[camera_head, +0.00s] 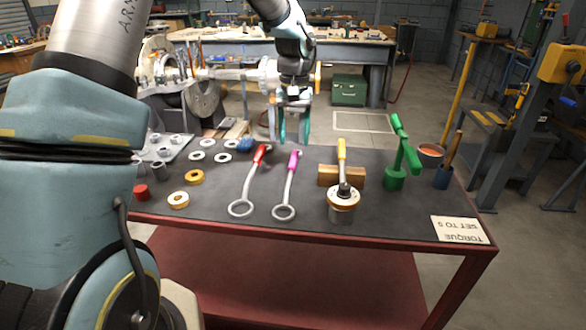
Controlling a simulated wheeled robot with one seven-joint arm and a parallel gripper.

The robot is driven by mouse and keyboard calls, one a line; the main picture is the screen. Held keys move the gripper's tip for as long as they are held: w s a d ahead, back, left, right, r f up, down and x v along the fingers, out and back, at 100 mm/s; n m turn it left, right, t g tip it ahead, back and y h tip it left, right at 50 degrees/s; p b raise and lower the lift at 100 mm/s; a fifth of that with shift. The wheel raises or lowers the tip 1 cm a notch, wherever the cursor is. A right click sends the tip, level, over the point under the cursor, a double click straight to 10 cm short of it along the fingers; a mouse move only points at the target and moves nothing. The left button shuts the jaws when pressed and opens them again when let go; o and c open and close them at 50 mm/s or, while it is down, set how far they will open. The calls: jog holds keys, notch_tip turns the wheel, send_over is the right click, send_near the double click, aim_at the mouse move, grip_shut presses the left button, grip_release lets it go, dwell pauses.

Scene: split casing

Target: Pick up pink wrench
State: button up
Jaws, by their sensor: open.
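The pink wrench (290,178) lies on the dark table top (390,218), its pink grip toward the back and its silver ring end toward the front edge. My gripper (290,138) hangs over the table's back edge, fingers pointing down, just behind the pink grip. It is open with nothing visible between its fingers. From this view I cannot tell its exact height above the table. A red-handled wrench (249,181) lies close to the left of the pink one, also with its ring end to the front.
A sign (460,230) lies front right. Bare table surrounds the ring ends.

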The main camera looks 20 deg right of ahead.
aim_at(293, 159)
jog(key=shift+w+a+f+p, duration=0.1)
jog(key=shift+f+p, duration=0.45)
jog(key=shift+f, duration=1.35)
jog(key=shift+a+f+p, duration=0.1)
jog(key=shift+f+p, duration=0.4)
jog(key=shift+f, duration=1.4)
grip_shut()
jog(key=shift+d, duration=0.1)
